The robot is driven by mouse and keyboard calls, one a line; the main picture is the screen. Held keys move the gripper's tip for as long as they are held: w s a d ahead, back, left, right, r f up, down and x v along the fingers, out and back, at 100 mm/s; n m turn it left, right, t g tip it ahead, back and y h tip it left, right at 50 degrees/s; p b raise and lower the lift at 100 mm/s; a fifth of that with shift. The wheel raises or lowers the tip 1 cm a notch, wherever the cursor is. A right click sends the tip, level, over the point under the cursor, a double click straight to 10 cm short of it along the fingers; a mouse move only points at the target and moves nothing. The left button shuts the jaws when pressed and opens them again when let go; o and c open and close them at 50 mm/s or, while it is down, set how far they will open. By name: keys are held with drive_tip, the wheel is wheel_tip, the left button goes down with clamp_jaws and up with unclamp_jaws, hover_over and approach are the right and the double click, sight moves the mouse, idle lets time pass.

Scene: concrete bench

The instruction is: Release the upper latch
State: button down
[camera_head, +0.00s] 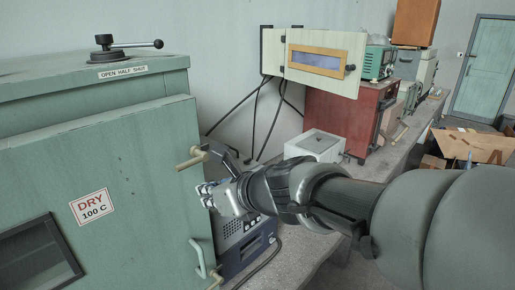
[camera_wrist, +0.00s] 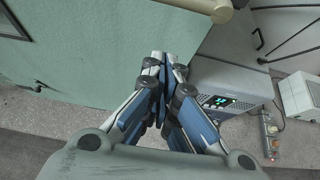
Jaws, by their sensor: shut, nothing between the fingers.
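The upper latch (camera_head: 193,158) is a short tan bar near the top right edge of the green oven's door (camera_head: 150,190). In the wrist view, the rounded tan latch end (camera_wrist: 215,9) shows at the top edge, cut off by the frame. My gripper (camera_head: 206,194) is just below the latch in the head view, beside the door's right edge. Its fingers (camera_wrist: 164,60) are closed together and empty in the wrist view. A clear gap separates the fingertips from the latch in the wrist view.
A pale door handle (camera_head: 198,258) and a lower latch (camera_head: 216,281) are below my gripper. A blue-grey instrument (camera_head: 240,250) stands right of the oven. A white box (camera_head: 314,145) and a red cabinet (camera_head: 335,118) stand further along the bench.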

drive_tip(key=w+a+r+p, duration=0.1)
drive_tip(key=w+a+r, duration=0.1)
drive_tip(key=a, duration=0.1)
drive_tip(key=shift+w+a+p, duration=0.1)
drive_tip(key=shift+w+p, duration=0.25)
drive_tip(key=shift+p, duration=0.05)
drive_tip(key=shift+a+r, duration=0.1)
drive_tip(key=shift+a, duration=0.05)
drive_tip(key=shift+r+p, duration=0.1)
drive_tip(key=shift+p, duration=0.25)
